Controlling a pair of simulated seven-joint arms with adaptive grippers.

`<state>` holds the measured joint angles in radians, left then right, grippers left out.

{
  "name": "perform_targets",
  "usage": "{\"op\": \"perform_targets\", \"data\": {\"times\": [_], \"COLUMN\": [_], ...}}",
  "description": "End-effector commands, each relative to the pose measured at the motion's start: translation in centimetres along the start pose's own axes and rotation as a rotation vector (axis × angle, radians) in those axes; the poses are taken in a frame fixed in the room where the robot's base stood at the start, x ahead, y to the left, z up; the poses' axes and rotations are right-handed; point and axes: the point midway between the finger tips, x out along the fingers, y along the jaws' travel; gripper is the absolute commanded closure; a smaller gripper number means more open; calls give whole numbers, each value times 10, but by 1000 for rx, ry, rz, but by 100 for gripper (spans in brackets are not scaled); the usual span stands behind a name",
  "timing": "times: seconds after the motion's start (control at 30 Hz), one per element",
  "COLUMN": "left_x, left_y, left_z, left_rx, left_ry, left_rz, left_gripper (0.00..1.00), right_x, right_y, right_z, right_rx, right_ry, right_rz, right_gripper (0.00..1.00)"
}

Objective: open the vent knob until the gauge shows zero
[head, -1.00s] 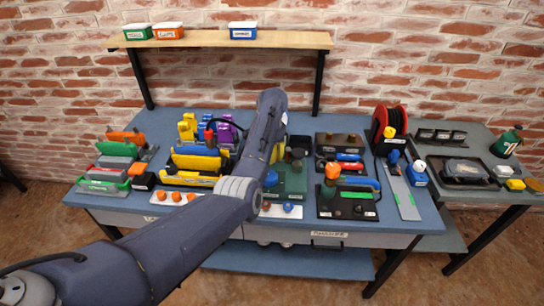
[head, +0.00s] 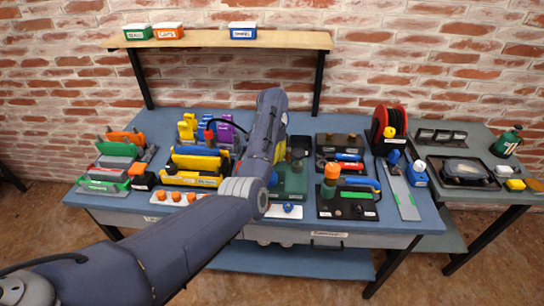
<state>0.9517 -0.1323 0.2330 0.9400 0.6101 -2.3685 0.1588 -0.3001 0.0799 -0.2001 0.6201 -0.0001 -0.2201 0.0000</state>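My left arm reaches in from the lower left and bends up over the middle of the workbench (head: 358,240). Its wrist end hangs over a green fixture (head: 292,184) with a blue knob (head: 272,179), partly covered by the arm. The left fingers are hidden or too small to make out behind the arm, so whether they are open or shut does not show. A white strip with a blue knob (head: 288,208) lies in front of the green fixture. I cannot make out a gauge reading or tell which knob is the vent knob. My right gripper is out of view.
To the right stand a black unit with an orange and green post (head: 330,176) and a red hose reel (head: 389,128). Yellow blocks (head: 196,162) and orange knobs (head: 176,196) are to the left. A shelf (head: 270,40) with small boxes spans the back.

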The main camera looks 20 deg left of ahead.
Motion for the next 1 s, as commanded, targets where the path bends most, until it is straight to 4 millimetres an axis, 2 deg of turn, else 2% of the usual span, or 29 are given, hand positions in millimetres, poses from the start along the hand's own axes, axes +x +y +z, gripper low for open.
{"op": "perform_targets", "data": {"times": [0.03,0.23,0.57,0.67,1.0], "left_x": [0,0,-4,-14,-73], "left_y": [0,0,0,0,1], "left_z": [0,0,-1,-1,-2], "left_rx": [0,0,1,0,1], "left_ry": [0,0,2,3,5], "left_rz": [0,0,0,0,1], "left_gripper": [69,46,46,46,46], "right_x": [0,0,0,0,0], "right_y": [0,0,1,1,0], "right_z": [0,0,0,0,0], "right_rx": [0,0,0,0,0], "right_ry": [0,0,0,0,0], "right_rz": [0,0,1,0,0], "right_gripper": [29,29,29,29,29]}}
